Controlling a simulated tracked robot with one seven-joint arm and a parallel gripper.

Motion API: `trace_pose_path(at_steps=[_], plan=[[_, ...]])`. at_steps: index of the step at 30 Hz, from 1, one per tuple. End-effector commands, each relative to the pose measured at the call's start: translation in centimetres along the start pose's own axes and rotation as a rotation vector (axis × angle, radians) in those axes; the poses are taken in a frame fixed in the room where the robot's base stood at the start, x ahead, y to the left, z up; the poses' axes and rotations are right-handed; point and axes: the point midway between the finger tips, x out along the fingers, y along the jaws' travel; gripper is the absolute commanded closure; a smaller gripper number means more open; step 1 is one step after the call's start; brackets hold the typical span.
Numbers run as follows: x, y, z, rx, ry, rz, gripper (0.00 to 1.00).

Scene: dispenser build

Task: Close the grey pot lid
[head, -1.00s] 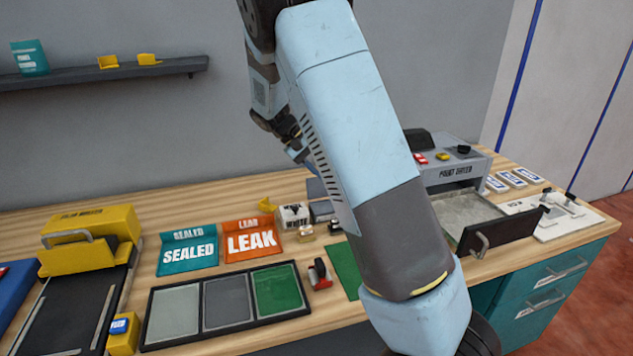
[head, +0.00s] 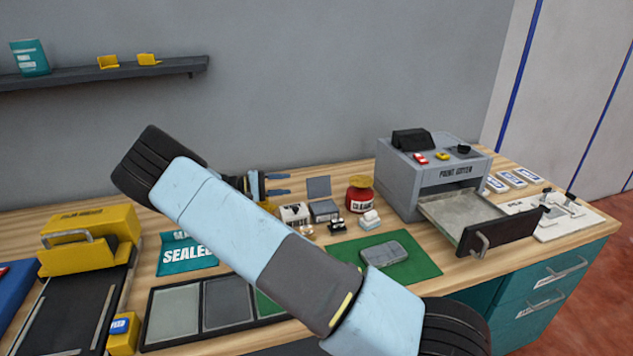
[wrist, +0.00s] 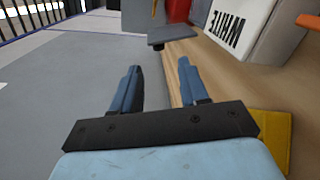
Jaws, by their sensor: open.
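The grey pot (head: 324,212) is a small box on the bench, and its flat grey lid (head: 319,187) stands up at its back, open. My gripper (head: 283,185) is open and empty, left of the lid, with its fingers pointing right toward it, above and behind the white pot. In the wrist view my gripper (wrist: 158,68) has its two blue fingers apart. The grey lid (wrist: 172,34) shows ahead of the fingertips there, apart from them. Most of the grey pot's body is hard to make out in the wrist view.
The white pot (head: 293,212) stands left of the grey pot, close to my gripper. A red pot (head: 360,195) stands to the right. The grey machine (head: 400,175) with an open drawer is farther right. The wall is close behind.

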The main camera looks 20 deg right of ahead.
Motion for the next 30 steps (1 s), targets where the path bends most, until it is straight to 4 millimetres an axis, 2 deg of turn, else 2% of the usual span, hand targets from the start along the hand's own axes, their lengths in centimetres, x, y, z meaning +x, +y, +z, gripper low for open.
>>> trace_pose_path(at_steps=[6, 11, 17, 30], plan=[[-1.4, -0.8, -0.9, 0.005, 0.011, 0.074, 0.56], [-1.1, -0.8, -1.0, 0.007, 0.013, 0.084, 0.56], [1.4, -0.6, -1.0, 0.007, 0.011, 0.082, 0.56], [9.0, 0.0, -1.1, 0.007, 0.012, 0.081, 0.56]])
